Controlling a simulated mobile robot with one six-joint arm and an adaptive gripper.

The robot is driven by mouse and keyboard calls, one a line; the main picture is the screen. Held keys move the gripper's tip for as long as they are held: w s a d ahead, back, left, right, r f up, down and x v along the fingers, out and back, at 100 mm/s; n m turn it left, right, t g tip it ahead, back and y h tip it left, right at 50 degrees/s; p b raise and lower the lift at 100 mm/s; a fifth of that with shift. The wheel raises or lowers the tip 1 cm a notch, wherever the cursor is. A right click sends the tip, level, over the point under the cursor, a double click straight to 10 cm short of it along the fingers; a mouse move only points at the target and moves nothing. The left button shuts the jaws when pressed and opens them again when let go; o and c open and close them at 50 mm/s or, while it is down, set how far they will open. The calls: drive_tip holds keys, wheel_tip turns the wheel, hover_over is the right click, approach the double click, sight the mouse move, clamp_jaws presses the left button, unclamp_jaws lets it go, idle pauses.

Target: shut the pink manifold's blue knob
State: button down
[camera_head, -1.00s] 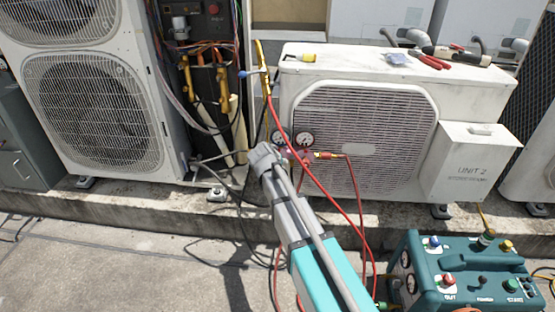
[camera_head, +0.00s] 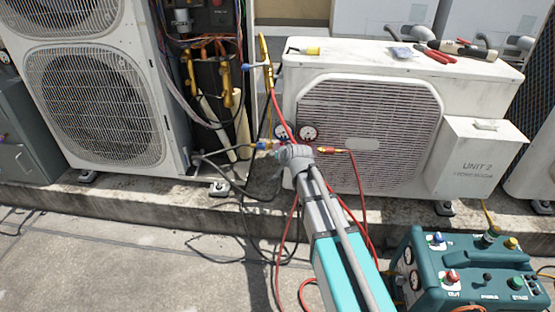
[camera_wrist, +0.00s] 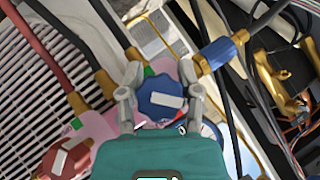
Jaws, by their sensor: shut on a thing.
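The pink manifold (camera_wrist: 98,130) fills the middle of the wrist view, tilted in the picture. Its blue knob (camera_wrist: 160,98) has a pale bar across its face. My gripper (camera_wrist: 162,90) is shut on the blue knob, one finger on each side of it. A red knob (camera_wrist: 66,158) sits on the manifold's lower left, clear of the fingers. In the head view my arm hides most of the manifold; its two round gauges (camera_head: 308,133) show above my wrist, in front of the white condenser (camera_head: 400,75).
A red hose (camera_wrist: 50,50) and a blue hose fitting (camera_wrist: 222,52) run close to the fingers. A teal machine (camera_head: 465,270) stands on the ground at right. Pliers (camera_head: 435,56) lie on the condenser's top. Bare concrete (camera_head: 120,260) is open at left.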

drive_tip(key=m+y+b, duration=0.1)
drive_tip(key=y+b, duration=0.1)
drive_tip(key=m+t+y+b, duration=0.1)
drive_tip(key=b, duration=0.1)
drive_tip(key=shift+s+a+m+y, duration=0.1)
drive_tip(key=shift+a+m+y, duration=0.05)
drive_tip(key=shift+m+y, duration=0.2)
drive_tip(key=shift+a+r+m+t+y+b, duration=0.15)
drive_tip(key=shift+m+t+y+b, duration=0.4)
drive_tip(key=shift+y+b, duration=0.55)
drive_tip(key=shift+r, duration=0.15)
drive_tip(key=shift+c, duration=2.2)
unclamp_jaws()
drive_tip(key=shift+o, duration=0.2)
